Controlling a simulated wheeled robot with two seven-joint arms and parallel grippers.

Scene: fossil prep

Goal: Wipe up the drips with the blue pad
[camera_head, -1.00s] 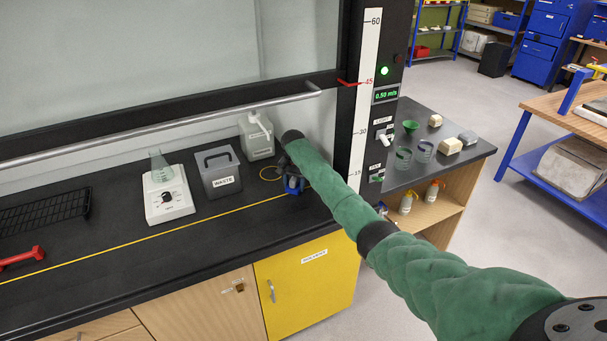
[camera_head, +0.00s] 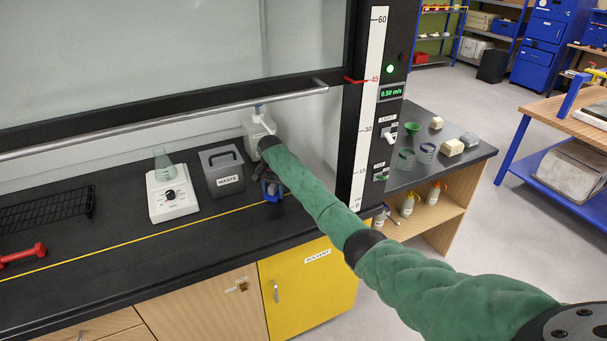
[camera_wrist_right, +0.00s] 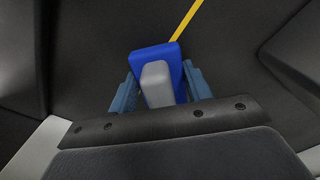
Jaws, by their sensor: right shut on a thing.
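My right gripper (camera_head: 271,190) is low over the black bench top, right of the waste box. In the right wrist view the gripper (camera_wrist_right: 155,92) is shut on the grey grip of the blue pad (camera_wrist_right: 176,53), with a blue finger on each side. The pad is close above or on the dark bench; I cannot tell whether it touches. I cannot make out any drips; my arm and gripper cover part of the bench there. My left gripper is not in view.
A grey waste box (camera_head: 222,173), a pale jug (camera_head: 259,130) and a white stirrer with a flask (camera_head: 172,198) stand near. A yellow line (camera_head: 150,237) runs along the bench. A black rack (camera_head: 45,210) and red tool (camera_head: 25,255) lie left. The sash frame post (camera_head: 357,120) stands right.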

